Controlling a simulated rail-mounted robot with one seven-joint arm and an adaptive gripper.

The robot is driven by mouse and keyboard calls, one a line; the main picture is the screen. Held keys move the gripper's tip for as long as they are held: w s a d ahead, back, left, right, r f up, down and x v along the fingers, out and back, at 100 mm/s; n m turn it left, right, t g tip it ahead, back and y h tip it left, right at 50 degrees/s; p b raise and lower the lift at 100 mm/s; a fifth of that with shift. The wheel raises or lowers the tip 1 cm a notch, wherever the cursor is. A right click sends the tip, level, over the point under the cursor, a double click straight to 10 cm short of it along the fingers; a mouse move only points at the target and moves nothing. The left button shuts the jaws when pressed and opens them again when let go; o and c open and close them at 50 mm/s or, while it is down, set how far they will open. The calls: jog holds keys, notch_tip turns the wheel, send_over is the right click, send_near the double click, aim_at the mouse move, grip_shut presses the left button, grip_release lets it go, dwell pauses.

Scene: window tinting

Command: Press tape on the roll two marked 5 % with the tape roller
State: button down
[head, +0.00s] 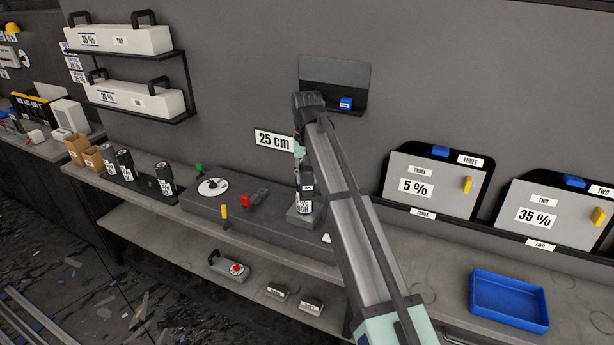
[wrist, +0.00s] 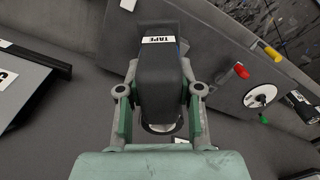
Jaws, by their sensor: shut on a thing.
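A black tape roller with a white TAPE label (wrist: 158,62) is held between the fingers of my gripper (wrist: 160,112) in the wrist view. The label's small print is hard to read, and I cannot tell whether the roller touches the roll. In the wrist view a round rim shows under the roller, mostly hidden by it. More dark rolls (head: 125,165) stand at the left of the bench.
A grey fixture (head: 200,205) with a white disc (head: 212,187) and green, red and yellow knobs lies left of the roll. A 25 cm sign (head: 273,141) hangs behind. Panels marked 5 % (head: 425,185) and 35 % (head: 545,215) and a blue tray (head: 509,300) are right.

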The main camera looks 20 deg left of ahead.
jog(key=shift+w+a, duration=0.3)
jog(key=shift+w, duration=0.5)
jog(key=shift+w+a, duration=0.3)
jog(key=shift+w, duration=0.45)
dwell(1.2)
jog(key=shift+s+d+p, duration=0.25)
jog(key=shift+s+d, duration=0.1)
jog(key=shift+s, duration=0.6)
jog(key=shift+s+d+p, duration=0.2)
jog(key=shift+s+d, duration=0.2)
jog(key=shift+s, duration=0.5)
jog(key=shift+s+d+p, duration=0.25)
jog(key=shift+s+d, duration=0.1)
jog(key=shift+s, duration=0.6)
